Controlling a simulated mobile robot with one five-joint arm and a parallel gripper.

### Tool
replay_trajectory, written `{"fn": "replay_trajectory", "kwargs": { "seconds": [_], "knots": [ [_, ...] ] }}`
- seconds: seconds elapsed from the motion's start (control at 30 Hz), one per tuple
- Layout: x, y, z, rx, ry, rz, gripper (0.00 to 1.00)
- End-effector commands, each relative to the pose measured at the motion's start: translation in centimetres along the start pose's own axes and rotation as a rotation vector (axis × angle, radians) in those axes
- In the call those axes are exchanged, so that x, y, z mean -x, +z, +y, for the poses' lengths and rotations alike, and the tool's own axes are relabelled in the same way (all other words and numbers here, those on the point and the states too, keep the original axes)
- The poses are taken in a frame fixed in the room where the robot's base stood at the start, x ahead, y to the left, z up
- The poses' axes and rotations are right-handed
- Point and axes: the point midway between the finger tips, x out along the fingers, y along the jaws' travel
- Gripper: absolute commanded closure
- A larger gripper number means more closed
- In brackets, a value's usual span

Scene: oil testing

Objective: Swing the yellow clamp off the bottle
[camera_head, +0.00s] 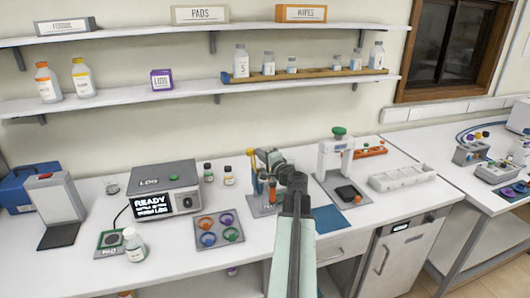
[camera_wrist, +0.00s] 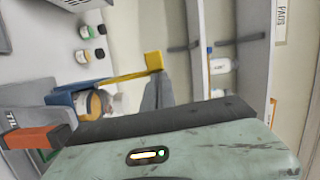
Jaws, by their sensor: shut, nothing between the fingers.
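The yellow clamp (camera_wrist: 130,75) shows in the wrist view as a bar with a square block at its end. In the head view the yellow clamp (camera_head: 256,181) stands beside my gripper (camera_head: 266,157), which partly hides it. The bottle (camera_wrist: 101,103), with an orange-brown part, lies under the bar in the wrist view, next to a blue part (camera_wrist: 60,98). My gripper (camera_wrist: 157,88) is shut and empty, close to the clamp's block; I cannot tell whether they touch. In the head view I cannot make out the bottle behind my arm.
A grey display box (camera_head: 165,190), two small bottles (camera_head: 228,175) and a tray of coloured rings (camera_head: 219,229) stand left of my arm. A white press (camera_head: 335,160) and a white compartment tray (camera_head: 402,177) stand right. Shelves hang above the bench.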

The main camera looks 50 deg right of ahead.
Motion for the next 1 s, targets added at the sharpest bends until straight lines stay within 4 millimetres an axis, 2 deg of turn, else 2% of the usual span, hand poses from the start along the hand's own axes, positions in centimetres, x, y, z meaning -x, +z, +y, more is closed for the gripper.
{"fn": "replay_trajectory", "kwargs": {
  "seconds": [0.2, 0.5, 1.0],
  "knots": [
    [-0.4, 1.9, -0.3, 0.159, 0.04, -0.001, 1.0],
    [-0.8, 3.5, -0.1, 0.314, 0.079, -0.001, 1.0],
    [-1.0, 4.1, 0.1, 0.374, 0.094, -0.001, 1.0]
  ]
}}
